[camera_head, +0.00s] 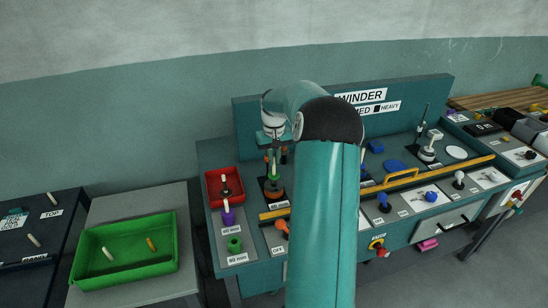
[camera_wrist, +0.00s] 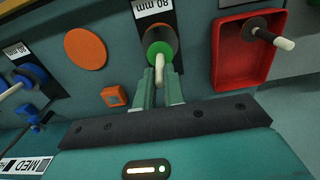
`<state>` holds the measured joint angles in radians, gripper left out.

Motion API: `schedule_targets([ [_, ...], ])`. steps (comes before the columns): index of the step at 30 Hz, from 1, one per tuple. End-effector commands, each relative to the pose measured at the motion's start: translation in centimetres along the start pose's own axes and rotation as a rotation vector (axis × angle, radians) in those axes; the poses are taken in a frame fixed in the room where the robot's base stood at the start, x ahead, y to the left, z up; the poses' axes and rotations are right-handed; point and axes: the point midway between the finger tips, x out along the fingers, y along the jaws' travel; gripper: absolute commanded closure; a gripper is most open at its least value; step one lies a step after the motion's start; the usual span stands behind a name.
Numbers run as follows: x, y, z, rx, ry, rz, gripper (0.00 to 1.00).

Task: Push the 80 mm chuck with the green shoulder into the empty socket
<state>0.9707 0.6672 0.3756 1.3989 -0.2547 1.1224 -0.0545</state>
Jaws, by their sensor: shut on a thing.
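The chuck with the green shoulder (camera_wrist: 158,48) has a pale stem and a dark body. My gripper (camera_wrist: 159,88) is shut on its pale stem in the wrist view. The chuck is over a black plate beside an "80 mm" label (camera_wrist: 152,8); I cannot tell how deep it sits, as the body hides the socket. In the head view my gripper (camera_head: 273,150) is directly above the green shoulder (camera_head: 274,177), and the chuck looks upright on the bench of the winder.
A red tray (camera_head: 211,190) with a dark, white-stemmed piece is just left. A purple piece (camera_head: 229,217) and a green piece (camera_head: 235,244) stand by labels in front of it. A green tray (camera_head: 85,272) lies far left.

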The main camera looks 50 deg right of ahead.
Motion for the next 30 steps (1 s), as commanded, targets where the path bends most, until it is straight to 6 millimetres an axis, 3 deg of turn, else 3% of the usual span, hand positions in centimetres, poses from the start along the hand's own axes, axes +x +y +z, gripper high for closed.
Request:
schedule_targets([
  [30, 0.97, 0.01, -0.02, 0.0, 0.001, 0.0, 1.0],
])
